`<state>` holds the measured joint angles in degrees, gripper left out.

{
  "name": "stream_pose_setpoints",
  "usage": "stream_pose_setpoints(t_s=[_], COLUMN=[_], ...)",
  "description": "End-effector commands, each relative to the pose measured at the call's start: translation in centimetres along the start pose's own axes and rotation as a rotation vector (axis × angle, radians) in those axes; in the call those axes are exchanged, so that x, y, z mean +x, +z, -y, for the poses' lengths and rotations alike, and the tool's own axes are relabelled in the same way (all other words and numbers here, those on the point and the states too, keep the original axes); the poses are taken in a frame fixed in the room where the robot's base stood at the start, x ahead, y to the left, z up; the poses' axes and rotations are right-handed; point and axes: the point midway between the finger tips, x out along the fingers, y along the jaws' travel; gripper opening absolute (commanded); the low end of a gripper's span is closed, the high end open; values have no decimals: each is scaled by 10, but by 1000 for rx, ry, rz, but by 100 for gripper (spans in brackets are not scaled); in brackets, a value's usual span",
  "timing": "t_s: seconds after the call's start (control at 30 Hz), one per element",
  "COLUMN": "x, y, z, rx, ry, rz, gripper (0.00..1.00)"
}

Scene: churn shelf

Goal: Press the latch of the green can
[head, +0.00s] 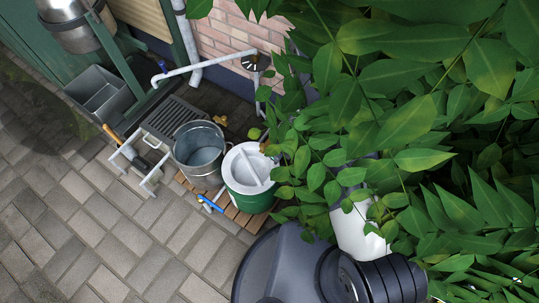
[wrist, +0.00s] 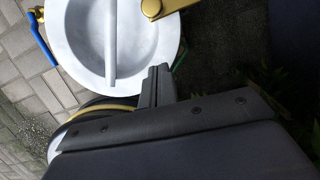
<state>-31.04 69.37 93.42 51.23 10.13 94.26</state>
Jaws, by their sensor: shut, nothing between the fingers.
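The green can (head: 247,197) stands beside a metal bucket in the head view, with a pale grey lid (head: 246,168) crossed by a raised bar. Leaves cover its right edge. In the wrist view the lid (wrist: 145,45) fills the top, cut off by the frame. A brass piece (wrist: 163,7) shows at the lid's far edge; I cannot tell if it is the latch. My gripper (wrist: 157,74) is shut and empty, its tips over or close to the lid's near rim; contact cannot be told. In the head view leaves hide my gripper.
Leafy branches (head: 400,110) hang over the right side, across my arm. The metal bucket (head: 199,152) stands left of the can on wooden slats (head: 243,219). A blue-handled lever (head: 210,203) is at their front. A white rack (head: 140,158) is farther left. Paving in front is clear.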

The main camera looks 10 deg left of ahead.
Motion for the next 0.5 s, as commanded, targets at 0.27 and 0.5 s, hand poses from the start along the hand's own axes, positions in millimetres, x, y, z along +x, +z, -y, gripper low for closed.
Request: stream_pose_setpoints(t_s=[0.27, 0.5], x=[-63, -91], y=[4, 3], z=[-1, -2], rx=[-4, -3], ry=[-3, -2], rz=[5, 3], gripper=[0, 0])
